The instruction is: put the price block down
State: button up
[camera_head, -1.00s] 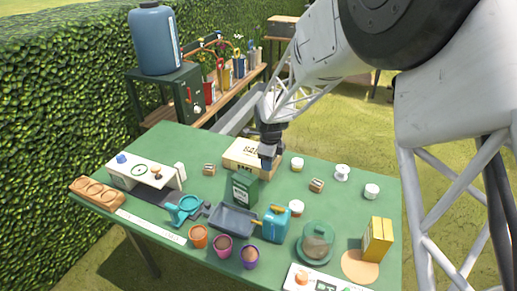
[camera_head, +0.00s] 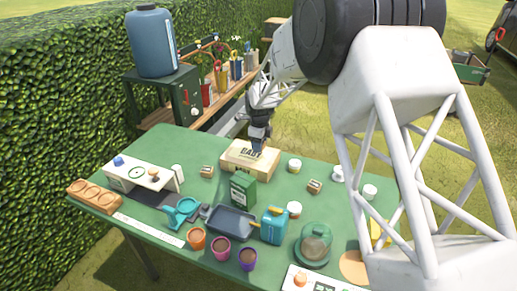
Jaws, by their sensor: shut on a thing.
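My gripper (camera_head: 258,145) is above the far right part of a wooden crate (camera_head: 236,164) with dark lettering, near the back of the green table (camera_head: 320,166). Its fingers are shut and look dark and blue-grey. The price block in them is too small and hidden to make out clearly. I cannot tell whether it touches the crate's top. Two small wooden blocks stand on the table, one left of the crate (camera_head: 208,171) and one right of it (camera_head: 314,186).
A green tin (camera_head: 243,188) stands just in front of the crate. White-lidded jars (camera_head: 294,166) stand to the right. A dark tray (camera_head: 231,222), a blue can (camera_head: 274,226), a glass dome (camera_head: 315,243) and several pots (camera_head: 220,247) fill the front. Bare table lies left of the crate.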

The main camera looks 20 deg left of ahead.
jog(key=shift+w+a, duration=0.5)
jog(key=shift+w, duration=0.25)
jog(key=shift+f, duration=0.15)
jog(key=shift+f, duration=1.65)
jog(key=shift+f, duration=0.15)
jog(key=o, duration=0.9)
notch_tip(320, 180, up, 12)
jog(key=shift+r, duration=0.2)
